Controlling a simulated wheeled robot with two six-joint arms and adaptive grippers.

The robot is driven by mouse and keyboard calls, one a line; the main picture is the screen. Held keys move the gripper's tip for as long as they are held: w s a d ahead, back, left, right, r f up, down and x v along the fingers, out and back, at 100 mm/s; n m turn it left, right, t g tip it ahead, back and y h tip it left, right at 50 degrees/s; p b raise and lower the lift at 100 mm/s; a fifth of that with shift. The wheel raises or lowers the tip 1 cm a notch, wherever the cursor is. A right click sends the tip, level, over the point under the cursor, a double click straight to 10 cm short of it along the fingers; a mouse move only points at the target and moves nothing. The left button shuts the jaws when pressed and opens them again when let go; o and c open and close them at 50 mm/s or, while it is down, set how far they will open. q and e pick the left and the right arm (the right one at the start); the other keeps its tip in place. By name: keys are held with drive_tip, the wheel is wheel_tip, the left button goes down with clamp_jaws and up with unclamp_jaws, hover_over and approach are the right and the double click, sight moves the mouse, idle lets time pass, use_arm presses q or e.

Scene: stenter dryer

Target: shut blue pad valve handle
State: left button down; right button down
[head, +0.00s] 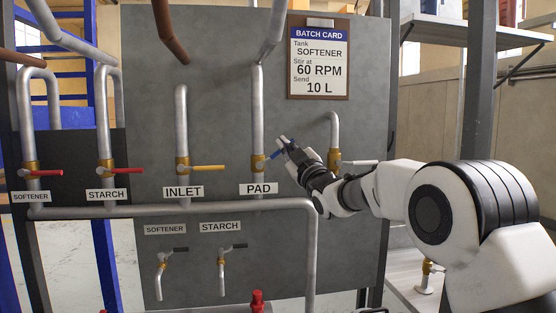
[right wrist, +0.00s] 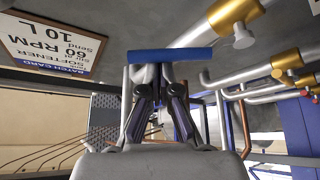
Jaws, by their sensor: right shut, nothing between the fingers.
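The PAD valve (head: 257,163) is a brass body on a vertical grey pipe, above a PAD label. Its blue handle (head: 276,155) points right and slightly up, crosswise to the pipe. My right gripper (head: 284,143) is at the handle's outer end and hides part of it. In the right wrist view the blue handle (right wrist: 170,55) lies across the picture just beyond the fingertips of my right gripper (right wrist: 163,77). The fingers are shut with nothing between them. I cannot tell whether they touch the handle. My left gripper is not in view.
A yellow INLET handle (head: 208,168) is to the left, with red STARTCH-side and SOFTENER handles (head: 45,173) farther left. Another valve with a pale handle (head: 358,163) sits right of PAD, behind my arm. The batch card (head: 319,60) hangs above. A horizontal pipe (head: 190,211) runs below.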

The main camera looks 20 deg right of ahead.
drive_tip(key=shift+d+f+m+t+h+b, duration=0.35)
drive_tip(key=shift+f+m+h+b, duration=0.45)
drive_tip(key=shift+m+h+b, duration=0.6)
drive_tip(key=shift+d+f+m+t+h+b, duration=0.3)
drive_tip(key=shift+f+m+h+b, duration=0.65)
drive_tip(key=shift+m, duration=0.85)
drive_tip(key=shift+d+f+m+t+h+b, duration=0.35)
drive_tip(key=shift+f+m+h+b, duration=0.4)
drive_tip(key=shift+m+b, duration=0.7)
drive_tip(key=shift+r, duration=0.1)
